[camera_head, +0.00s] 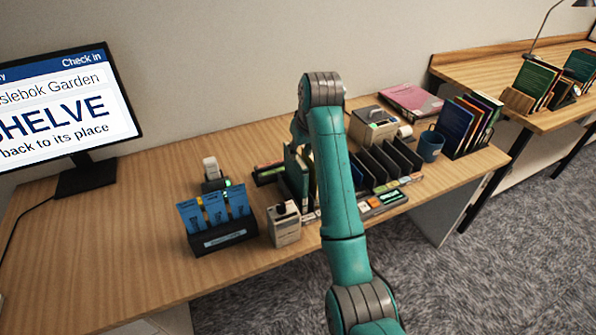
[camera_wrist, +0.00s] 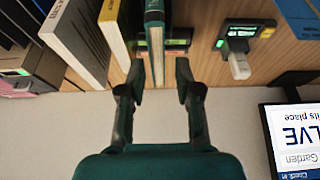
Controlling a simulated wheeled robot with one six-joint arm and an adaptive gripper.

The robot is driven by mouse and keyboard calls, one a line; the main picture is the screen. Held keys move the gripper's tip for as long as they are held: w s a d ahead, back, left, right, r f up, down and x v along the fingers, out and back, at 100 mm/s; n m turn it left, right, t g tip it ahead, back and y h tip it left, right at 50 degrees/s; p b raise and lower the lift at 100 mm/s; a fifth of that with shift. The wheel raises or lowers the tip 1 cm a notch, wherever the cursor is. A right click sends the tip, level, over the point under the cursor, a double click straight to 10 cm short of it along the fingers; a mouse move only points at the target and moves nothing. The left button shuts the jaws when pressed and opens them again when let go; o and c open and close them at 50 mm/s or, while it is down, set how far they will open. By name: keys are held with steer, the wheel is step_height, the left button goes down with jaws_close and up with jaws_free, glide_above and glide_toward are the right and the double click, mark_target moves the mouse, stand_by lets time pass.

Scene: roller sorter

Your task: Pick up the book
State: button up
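A dark green book (camera_head: 297,172) stands upright in the roller sorter on the desk in the head view, left of my arm. In the wrist view a green book (camera_wrist: 154,12) with pale page edges points down between the two fingers of my gripper (camera_wrist: 160,80). In the head view my arm hides most of the gripper and part of the sorter.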

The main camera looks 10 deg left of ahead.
mark_target(298, 159)
steer(key=x, duration=0.5)
steer(key=shift+w, duration=0.1)
steer(key=shift+x, duration=2.9)
steer(key=shift+d+f, duration=0.2)
steer(key=shift+f, duration=0.1)
jaws_close()
